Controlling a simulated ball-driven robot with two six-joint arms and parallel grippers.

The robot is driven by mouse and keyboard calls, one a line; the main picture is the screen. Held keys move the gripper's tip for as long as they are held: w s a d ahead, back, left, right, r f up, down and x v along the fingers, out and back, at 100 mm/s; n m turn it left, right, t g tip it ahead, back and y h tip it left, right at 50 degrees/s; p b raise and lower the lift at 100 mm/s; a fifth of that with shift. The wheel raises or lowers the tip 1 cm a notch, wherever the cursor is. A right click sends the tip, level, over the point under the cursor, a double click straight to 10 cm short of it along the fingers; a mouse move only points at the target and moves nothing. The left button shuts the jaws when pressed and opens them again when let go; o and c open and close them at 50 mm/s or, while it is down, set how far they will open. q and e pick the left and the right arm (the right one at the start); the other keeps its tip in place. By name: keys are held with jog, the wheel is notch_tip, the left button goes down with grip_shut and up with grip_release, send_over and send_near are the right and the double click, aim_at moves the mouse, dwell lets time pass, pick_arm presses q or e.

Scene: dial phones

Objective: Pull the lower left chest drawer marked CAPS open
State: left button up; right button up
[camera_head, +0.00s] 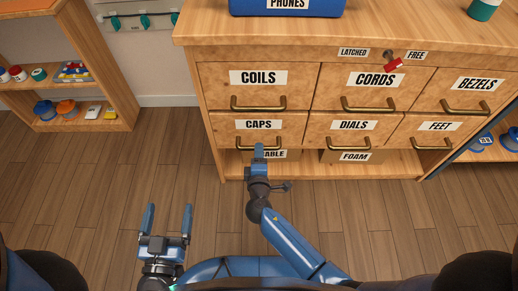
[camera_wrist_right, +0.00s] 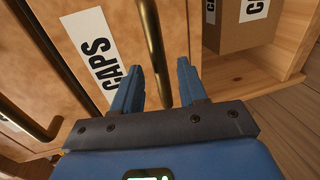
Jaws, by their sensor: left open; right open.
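The CAPS drawer (camera_head: 225,129) is at the lower left of the wooden chest, and its front looks flush with its neighbours. Its brass handle (camera_head: 240,146) sits below the CAPS label (camera_head: 259,125), partly hidden by my right gripper (camera_head: 259,152). In the right wrist view, the open fingers of that gripper (camera_wrist_right: 159,68) stand on either side of the handle (camera_wrist_right: 150,35), with the CAPS label (camera_wrist_right: 90,52) to the left. I cannot tell whether a finger touches the handle. My left gripper (camera_head: 167,220) is open and empty above the floor, left of my right arm.
The COILS drawer (camera_head: 225,85) is directly above, the DIALS drawer (camera_head: 320,126) to the right. A red-handled latch (camera_head: 393,64) sits between LATCHED and FREE labels, nearer FREE. Boxes (camera_head: 352,157) stand on the shelf below. The floor (camera_head: 165,160) left of the chest is clear.

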jog(key=shift+b+x, duration=0.4)
jog(key=shift+x, duration=1.4)
grip_shut()
